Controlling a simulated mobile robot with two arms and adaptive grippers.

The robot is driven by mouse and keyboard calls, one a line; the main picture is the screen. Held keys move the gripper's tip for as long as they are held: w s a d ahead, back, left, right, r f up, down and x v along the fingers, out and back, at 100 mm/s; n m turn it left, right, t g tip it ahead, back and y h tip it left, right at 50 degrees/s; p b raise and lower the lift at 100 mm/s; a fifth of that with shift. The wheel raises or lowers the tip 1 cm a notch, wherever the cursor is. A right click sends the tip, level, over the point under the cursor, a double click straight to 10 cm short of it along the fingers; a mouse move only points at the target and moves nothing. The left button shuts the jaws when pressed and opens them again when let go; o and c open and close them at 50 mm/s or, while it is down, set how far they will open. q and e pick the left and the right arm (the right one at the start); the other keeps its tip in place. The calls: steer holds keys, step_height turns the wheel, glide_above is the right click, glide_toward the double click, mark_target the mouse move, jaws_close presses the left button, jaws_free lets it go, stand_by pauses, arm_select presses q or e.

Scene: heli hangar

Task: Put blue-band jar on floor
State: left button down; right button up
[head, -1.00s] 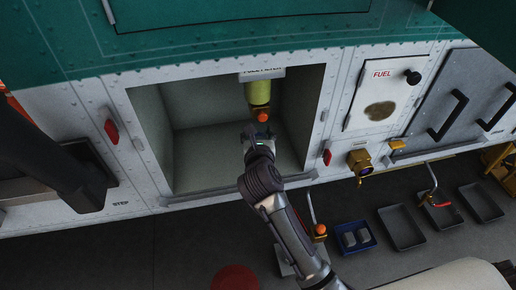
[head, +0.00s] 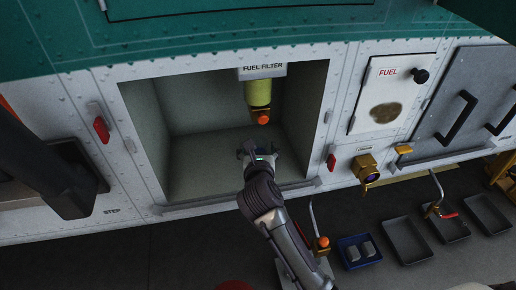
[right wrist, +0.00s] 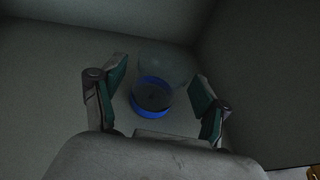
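The blue-band jar (right wrist: 153,95) shows in the right wrist view as a clear, see-through vessel with a bright blue band. It stands between the two spread fingers of my right gripper (right wrist: 158,97), and gaps show beside the band. In the head view my right gripper (head: 259,154) is inside the open compartment, low in front of its floor. I cannot make out the jar there. The floor (head: 180,262) of the hangar lies below the compartment. My left gripper is not identifiable in the head view.
The fuel filter (head: 258,93) with an orange knob hangs above my right gripper. The compartment's lower lip (head: 190,207) lies below it. Several trays (head: 406,240) and a blue bin (head: 358,251) are on the floor at right. The floor at left centre is clear.

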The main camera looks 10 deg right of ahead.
steer(key=shift+r, duration=0.15)
steer(key=v, duration=1.2)
steer(key=shift+r, duration=0.1)
